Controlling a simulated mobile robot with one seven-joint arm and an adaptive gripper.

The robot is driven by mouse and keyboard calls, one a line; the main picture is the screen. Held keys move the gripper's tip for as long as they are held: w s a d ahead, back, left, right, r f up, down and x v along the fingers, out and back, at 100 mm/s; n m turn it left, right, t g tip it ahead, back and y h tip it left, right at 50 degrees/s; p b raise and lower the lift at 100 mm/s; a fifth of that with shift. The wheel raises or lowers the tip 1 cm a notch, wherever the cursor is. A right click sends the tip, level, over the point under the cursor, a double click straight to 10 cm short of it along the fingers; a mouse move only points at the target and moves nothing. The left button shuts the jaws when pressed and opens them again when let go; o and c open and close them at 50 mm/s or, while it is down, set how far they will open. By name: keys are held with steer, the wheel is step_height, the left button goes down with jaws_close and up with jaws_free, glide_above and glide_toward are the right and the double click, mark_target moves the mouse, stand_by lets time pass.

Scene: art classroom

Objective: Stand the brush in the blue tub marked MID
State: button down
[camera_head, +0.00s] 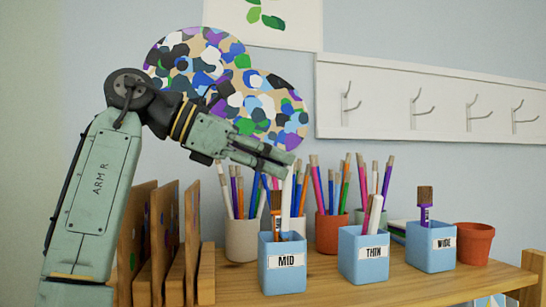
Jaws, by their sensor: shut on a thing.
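The blue tub marked MID (283,262) stands near the front of the wooden shelf. My gripper (282,164) is above it, reaching in from the left and tilted down to the right. It is shut on what looks like a pale, upright brush (286,205), just below the fingertips. The lower end of this brush is at the tub's mouth; I cannot tell whether it is inside or behind the rim. An orange brush with brown bristles (277,213) shows beside it, at the MID tub. The fingers hide the top of the pale brush.
Blue tubs marked THIN (363,268) and WIDE (431,260) stand to the right, each holding a brush. Behind are a white pot (241,240) and a terracotta pot (327,242) of brushes. An empty terracotta pot (473,243) is at far right. Wooden panels (205,262) stand left.

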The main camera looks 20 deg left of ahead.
steer(key=c, duration=1.6)
jaws_free()
steer(key=shift+o, duration=0.2)
steer(key=shift+a, duration=0.1)
steer(key=v, duration=0.7)
steer(key=shift+s, duration=0.15)
steer(key=shift+a, duration=0.1)
